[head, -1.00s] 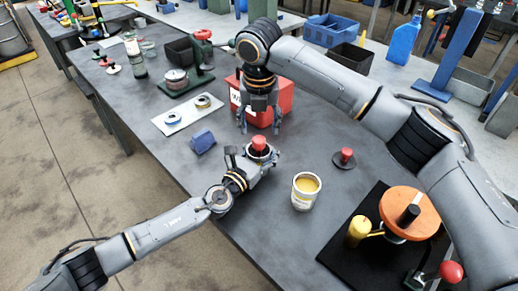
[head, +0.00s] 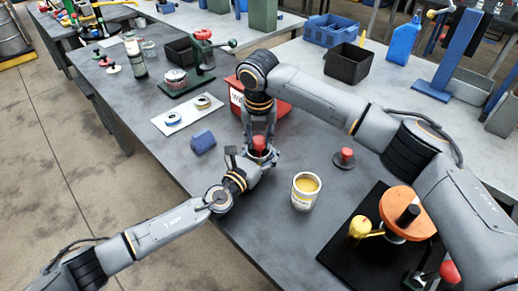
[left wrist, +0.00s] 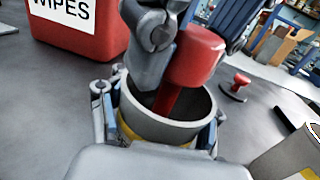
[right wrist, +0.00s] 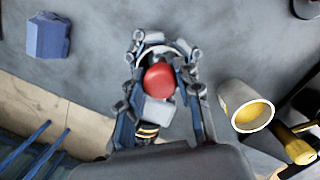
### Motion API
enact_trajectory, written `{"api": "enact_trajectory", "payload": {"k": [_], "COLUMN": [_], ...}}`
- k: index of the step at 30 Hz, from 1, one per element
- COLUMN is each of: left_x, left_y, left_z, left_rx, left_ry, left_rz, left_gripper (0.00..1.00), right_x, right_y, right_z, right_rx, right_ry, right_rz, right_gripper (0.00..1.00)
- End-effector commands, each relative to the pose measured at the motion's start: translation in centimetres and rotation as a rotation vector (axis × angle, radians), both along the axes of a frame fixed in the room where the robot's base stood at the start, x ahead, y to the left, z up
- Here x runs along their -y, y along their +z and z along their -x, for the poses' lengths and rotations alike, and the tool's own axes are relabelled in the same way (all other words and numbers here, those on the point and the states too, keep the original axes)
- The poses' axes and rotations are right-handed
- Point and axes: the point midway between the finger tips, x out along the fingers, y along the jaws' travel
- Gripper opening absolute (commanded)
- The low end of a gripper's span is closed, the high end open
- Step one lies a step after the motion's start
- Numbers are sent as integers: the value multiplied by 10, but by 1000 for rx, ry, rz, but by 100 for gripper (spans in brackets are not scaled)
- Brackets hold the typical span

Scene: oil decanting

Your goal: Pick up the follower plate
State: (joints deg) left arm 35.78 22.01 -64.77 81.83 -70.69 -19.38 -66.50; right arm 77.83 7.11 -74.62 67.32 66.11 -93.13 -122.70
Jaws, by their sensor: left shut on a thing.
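A follower plate's red knob (head: 259,143) stands up out of an open grey can, its stem running down inside in the left wrist view (left wrist: 195,57); the disc is hidden. My left gripper (left wrist: 160,130) is shut around the can (left wrist: 140,122). My right gripper (head: 257,138) points down over the can, its fingers open on either side of the knob, which also shows in the right wrist view (right wrist: 159,79). Contact with the knob cannot be made out. A second red-knobbed plate (head: 344,158) lies on the table to the right.
A can of yellow contents (head: 305,191) stands right of the held can. Behind is a red wipes box (head: 280,122); to the left are a blue block (head: 202,141) and a white tray (head: 170,122). A black mat (head: 340,255) with an orange-topped device (head: 410,212) lies front right.

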Motion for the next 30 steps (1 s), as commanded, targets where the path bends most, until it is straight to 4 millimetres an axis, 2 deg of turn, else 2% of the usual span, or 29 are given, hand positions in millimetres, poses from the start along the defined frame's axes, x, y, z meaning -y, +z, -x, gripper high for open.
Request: {"api": "enact_trajectory", "payload": {"k": [1, 3, 4, 13, 17, 24, 30], "left_x": [0, 0, 0, 0, 0, 0, 0], "left_y": [-1, -1, -1, 0, 0, -1, -1], "left_z": [0, 0, 0, 0, 0, 0, 0], "left_rx": [-1, -1, -1, -1, -1, -1, -1], "left_ry": [0, 0, 0, 0, 0, 0, 0], "left_rz": [-1, -1, -1, -1, -1, -1, -1], "left_gripper": [12, 12, 12, 12, 12, 12, 12], "right_x": [0, 0, 0, 0, 0, -1, 0], "right_y": [0, 0, 0, 7, 28, 76, 100], "right_z": [0, 0, 0, 0, -1, 0, 0], "right_rx": [0, 0, 0, 1, 4, 3, 2], "right_ry": [0, 0, 0, 0, 1, 0, -1], "right_rz": [0, 1, 1, 0, 0, -1, 0], "right_gripper": [16, 2, 0, 0, 0, 0, 0]}}
